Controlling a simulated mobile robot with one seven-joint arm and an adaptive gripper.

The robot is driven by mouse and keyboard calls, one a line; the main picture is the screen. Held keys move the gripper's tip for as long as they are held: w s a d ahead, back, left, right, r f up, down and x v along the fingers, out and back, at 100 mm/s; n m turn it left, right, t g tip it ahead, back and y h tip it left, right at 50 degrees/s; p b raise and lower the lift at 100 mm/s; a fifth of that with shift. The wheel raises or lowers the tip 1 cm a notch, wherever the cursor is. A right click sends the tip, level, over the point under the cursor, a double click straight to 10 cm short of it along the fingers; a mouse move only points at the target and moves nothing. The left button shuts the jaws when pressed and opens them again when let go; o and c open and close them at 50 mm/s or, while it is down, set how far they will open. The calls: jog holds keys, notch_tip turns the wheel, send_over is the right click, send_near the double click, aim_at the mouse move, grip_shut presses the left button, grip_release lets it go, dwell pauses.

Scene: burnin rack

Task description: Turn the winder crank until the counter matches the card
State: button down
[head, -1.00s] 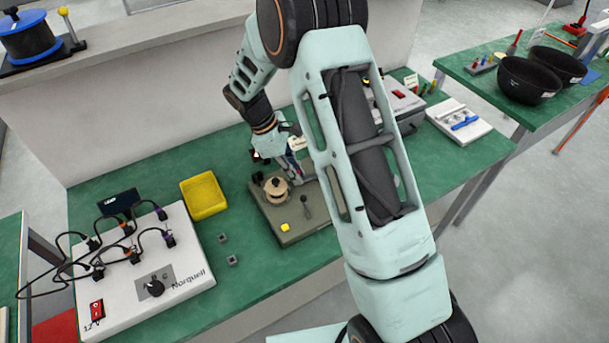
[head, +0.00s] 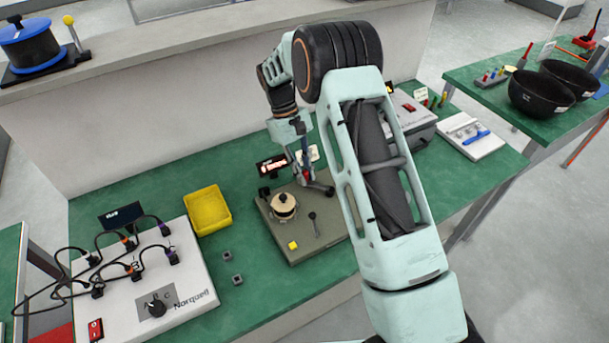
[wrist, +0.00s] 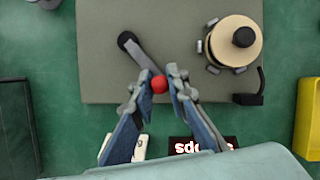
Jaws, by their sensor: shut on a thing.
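The winder (head: 277,240) is a grey-brown base on the green bench, with a pale spool (head: 284,203) at its left; the spool also shows in the wrist view (wrist: 236,42). Its crank arm (wrist: 140,54) runs from a dark pivot to a red knob (wrist: 159,84). My gripper (wrist: 160,83) is shut on the knob, one finger on each side; in the head view my gripper (head: 306,174) points down over the winder's back. The counter (head: 271,165) is a dark display with lit characters I cannot read. A pale card (head: 309,153) stands behind, partly hidden by my gripper.
A yellow bin (head: 207,211) and two small grey blocks (head: 232,268) lie left of the winder. A white Norquell panel (head: 200,296) with cables is farther left. A grey box (head: 412,117) and white tray (head: 472,136) are to the right, beyond my arm.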

jog(key=shift+w+d, duration=0.1)
jog(key=shift+d, duration=0.05)
dwell(0.3)
jog(key=c, duration=1.9)
grip_release()
notch_tip(320, 180, up, 10)
jog(key=shift+r, duration=0.1)
